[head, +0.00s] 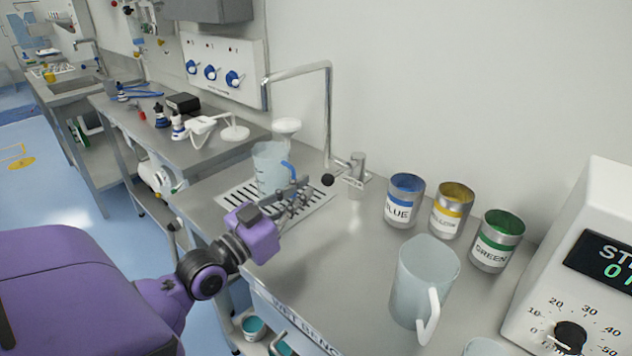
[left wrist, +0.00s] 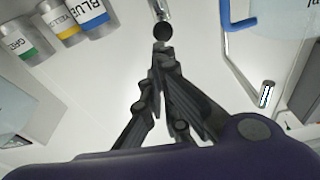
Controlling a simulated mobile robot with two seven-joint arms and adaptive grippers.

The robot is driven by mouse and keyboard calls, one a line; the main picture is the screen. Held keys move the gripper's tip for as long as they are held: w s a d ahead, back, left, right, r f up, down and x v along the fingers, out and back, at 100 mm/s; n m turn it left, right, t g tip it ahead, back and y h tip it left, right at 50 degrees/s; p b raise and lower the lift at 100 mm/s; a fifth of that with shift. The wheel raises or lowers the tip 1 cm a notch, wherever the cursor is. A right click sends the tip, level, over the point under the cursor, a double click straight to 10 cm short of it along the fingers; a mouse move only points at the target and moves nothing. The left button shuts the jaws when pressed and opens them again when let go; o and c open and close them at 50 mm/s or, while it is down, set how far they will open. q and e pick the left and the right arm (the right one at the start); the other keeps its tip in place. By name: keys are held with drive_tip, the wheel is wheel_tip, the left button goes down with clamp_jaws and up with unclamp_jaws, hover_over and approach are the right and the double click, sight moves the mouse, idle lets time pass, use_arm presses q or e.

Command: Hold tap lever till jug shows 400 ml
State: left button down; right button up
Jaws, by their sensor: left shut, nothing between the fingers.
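The clear jug (head: 268,168) with a blue handle stands on the slotted drip grate (head: 232,198) under the tap (head: 330,110). Its water level and scale are too small to read. The tap lever ends in a black ball knob (head: 328,179). My left gripper (head: 308,183) is shut and empty, its fingertips just left of the knob. In the left wrist view the knob (left wrist: 162,32) lies just beyond the closed fingertips (left wrist: 160,50); I cannot tell if they touch. The jug's blue handle (left wrist: 226,14) shows at the upper right there. My right gripper is out of view.
Cans labelled blue (head: 400,208), yellow (head: 449,218) and green (head: 497,250) stand right of the tap. A large translucent jug (head: 420,275) with a white handle is in front of them. A white dial device (head: 590,260) stands at the right. Bare bench lies between.

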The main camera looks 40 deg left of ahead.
use_arm(q)
drive_tip(key=s+f, duration=0.2)
drive_tip(key=s, duration=0.1)
drive_tip(key=shift+s+a+b, duration=0.1)
drive_tip(key=shift+a+b, duration=0.1)
drive_tip(key=shift+b, duration=0.2)
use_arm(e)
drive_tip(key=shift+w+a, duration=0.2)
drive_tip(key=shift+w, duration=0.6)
use_arm(q)
drive_tip(key=shift+r, duration=0.1)
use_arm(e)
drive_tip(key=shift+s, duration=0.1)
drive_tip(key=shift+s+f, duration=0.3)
